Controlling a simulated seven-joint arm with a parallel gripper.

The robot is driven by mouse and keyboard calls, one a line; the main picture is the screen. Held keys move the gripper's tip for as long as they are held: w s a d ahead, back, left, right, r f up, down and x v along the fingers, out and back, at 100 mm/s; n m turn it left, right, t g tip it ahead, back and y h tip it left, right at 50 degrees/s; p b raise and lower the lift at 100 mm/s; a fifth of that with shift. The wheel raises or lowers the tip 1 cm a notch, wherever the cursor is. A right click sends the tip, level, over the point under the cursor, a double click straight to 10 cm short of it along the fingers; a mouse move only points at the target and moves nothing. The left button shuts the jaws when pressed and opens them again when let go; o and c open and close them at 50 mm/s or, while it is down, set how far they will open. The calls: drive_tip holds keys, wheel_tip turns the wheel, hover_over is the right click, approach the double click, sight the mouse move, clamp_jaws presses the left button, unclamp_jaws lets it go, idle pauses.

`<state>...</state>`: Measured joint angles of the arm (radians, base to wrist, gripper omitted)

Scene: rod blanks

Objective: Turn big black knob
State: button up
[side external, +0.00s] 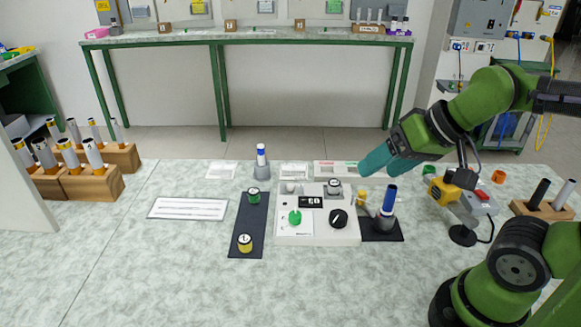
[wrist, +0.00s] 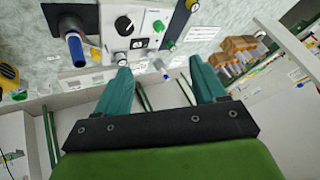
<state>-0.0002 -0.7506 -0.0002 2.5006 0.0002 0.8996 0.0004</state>
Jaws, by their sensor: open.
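The big black knob (side external: 338,218) sits at the front right of a white panel (side external: 320,237) on the bench, with a white pointer line on it. It also shows near the top of the wrist view (wrist: 124,25). My gripper (side external: 366,168) is open and empty, above and behind the panel's right side, apart from the knob. In the wrist view its two teal fingers (wrist: 160,66) are spread wide with nothing between them. A green knob (side external: 295,217) is on the panel left of the black one, and a smaller black-and-white knob (side external: 334,187) is behind it.
A blue-topped cylinder (side external: 388,200) stands on a dark base right of the panel. A dark strip (side external: 250,222) with green and yellow knobs lies to the left. Behind stands a blue-and-white cylinder (side external: 261,158). A yellow device (side external: 443,192) is at right. The front bench is clear.

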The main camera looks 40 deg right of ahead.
drive_tip(key=m+g+h, duration=0.2)
drive_tip(key=m+g, duration=0.5)
hover_over(339, 215)
wheel_tip(339, 215, down, 5)
wheel_tip(339, 215, down, 16)
drive_tip(key=shift+a+r, duration=0.1)
drive_tip(key=shift+r, duration=0.15)
drive_tip(key=shift+c, duration=0.2)
drive_tip(key=c, duration=1)
